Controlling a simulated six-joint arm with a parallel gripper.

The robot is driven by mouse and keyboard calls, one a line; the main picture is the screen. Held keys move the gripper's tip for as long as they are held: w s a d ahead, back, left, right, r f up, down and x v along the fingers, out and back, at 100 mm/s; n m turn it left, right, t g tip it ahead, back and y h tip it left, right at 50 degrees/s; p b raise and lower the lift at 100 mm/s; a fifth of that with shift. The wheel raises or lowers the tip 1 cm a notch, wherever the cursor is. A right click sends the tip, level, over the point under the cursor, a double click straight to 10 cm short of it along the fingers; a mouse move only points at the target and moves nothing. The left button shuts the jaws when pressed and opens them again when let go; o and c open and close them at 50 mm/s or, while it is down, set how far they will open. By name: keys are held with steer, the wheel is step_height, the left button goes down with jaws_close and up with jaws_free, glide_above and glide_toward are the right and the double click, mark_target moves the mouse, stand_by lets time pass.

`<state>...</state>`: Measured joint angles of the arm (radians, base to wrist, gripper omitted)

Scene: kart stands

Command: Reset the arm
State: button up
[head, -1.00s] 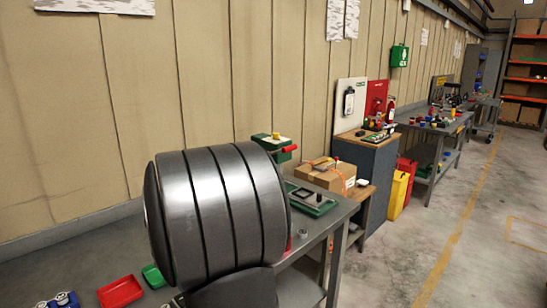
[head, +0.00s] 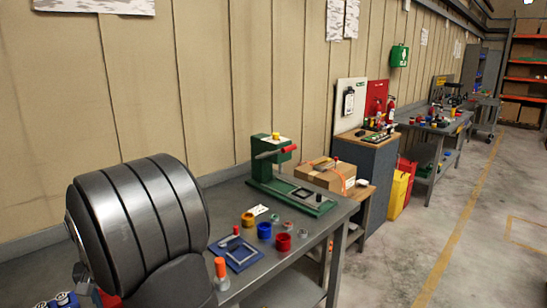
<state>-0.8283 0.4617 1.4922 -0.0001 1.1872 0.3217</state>
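A large dark grey ribbed cylinder, part of my own arm, fills the lower left of the head view. My gripper is not visible in this view. The arm hides the left part of the grey workbench (head: 312,226) and most of what lies there.
On the bench stand a green press (head: 268,165) with a red handle, a blue frame (head: 240,254), an orange-capped bottle (head: 221,272), and blue (head: 264,230) and red (head: 283,242) cups. A cardboard box (head: 325,174) is beyond. The floor (head: 400,260) at right is clear.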

steer(key=shift+n, duration=0.7)
steer(key=s+a+f, duration=0.2)
steer(key=a, duration=0.2)
steer(key=s+a+f, duration=0.2)
steer(key=a, duration=0.1)
steer(key=s+a+f, duration=0.2)
steer(key=s+a, duration=0.1)
steer(key=a, duration=0.1)
steer(key=shift+a, duration=0.35)
